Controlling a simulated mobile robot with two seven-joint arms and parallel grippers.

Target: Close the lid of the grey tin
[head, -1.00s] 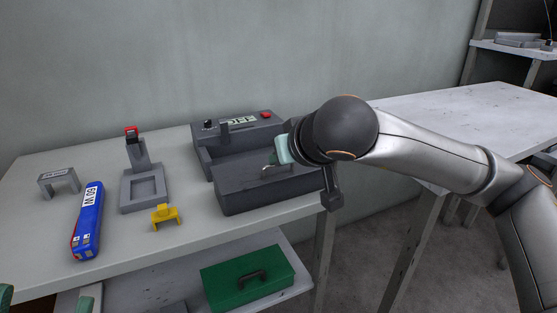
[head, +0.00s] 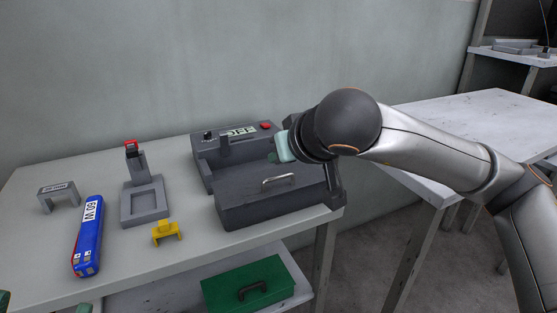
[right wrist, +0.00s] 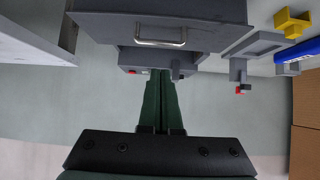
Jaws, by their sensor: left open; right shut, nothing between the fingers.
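The grey tin (head: 262,208) is a dark grey box at the table's right end, in front of a grey switch unit. Its lid (head: 240,190) looks flat across the top, with a silver handle (head: 281,181) that also shows in the right wrist view (right wrist: 161,43). Part of the lid's right side is hidden by my right arm. My right gripper (head: 272,157) is shut and empty, behind and above the handle, apart from it. Its green fingers show together in the right wrist view (right wrist: 163,82). My left gripper (head: 44,303) is open at the lower left edge, far from the tin.
The grey switch unit (head: 204,150) stands close behind the tin. A green box (head: 250,287) sits on the lower shelf.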

